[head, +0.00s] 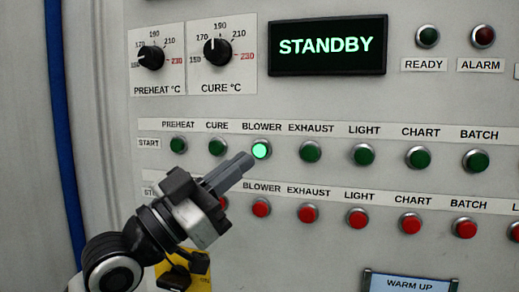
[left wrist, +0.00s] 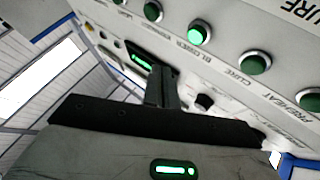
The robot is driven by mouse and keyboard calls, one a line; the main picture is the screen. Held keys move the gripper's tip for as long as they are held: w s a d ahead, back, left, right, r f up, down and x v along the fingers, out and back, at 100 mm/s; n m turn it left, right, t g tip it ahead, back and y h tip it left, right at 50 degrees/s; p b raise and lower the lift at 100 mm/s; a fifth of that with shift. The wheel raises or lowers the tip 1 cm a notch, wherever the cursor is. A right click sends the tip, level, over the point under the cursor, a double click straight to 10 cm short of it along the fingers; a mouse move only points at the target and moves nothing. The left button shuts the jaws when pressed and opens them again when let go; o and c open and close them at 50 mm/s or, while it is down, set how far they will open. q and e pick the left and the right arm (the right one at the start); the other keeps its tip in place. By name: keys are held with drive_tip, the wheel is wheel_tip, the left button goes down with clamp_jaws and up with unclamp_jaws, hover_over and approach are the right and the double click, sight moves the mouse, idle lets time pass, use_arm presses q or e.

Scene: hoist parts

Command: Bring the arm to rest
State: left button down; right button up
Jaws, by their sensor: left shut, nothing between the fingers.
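My left gripper (head: 244,161) is in front of the control panel (head: 395,100), its fingers shut together with nothing between them. Its fingertips are just left of and below the lit green BLOWER start button (head: 262,150); I cannot tell whether they touch it. In the left wrist view the shut fingers (left wrist: 160,88) stand out from the dark gripper body, and the lit button (left wrist: 196,35) is above and to the right of them. My right gripper is not in view.
A display (head: 326,46) reads STANDBY. Two dials, the preheat dial (head: 151,58) and the cure dial (head: 217,52), are at upper left. Unlit green start buttons and a row of red buttons (head: 308,213) surround the gripper. A WARM UP screen (head: 410,284) is at the bottom.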

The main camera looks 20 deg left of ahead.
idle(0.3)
use_arm(q)
wheel_tip(320, 180, down, 28)
drive_tip(key=n+g+y, duration=0.2)
drive_tip(key=n+y, duration=0.4)
drive_tip(key=y, duration=0.2)
drive_tip(key=s+f+n+g+y, duration=0.1)
drive_tip(key=s+f+g+y, duration=0.1)
drive_tip(key=s+f, duration=0.5)
drive_tip(key=s+f+n+g+y, duration=0.1)
drive_tip(key=s+f+g+y, duration=0.1)
drive_tip(key=s+f, duration=0.6)
wheel_tip(320, 180, down, 7)
drive_tip(key=shift+s+d+g, duration=0.25)
drive_tip(key=shift+g, duration=0.45)
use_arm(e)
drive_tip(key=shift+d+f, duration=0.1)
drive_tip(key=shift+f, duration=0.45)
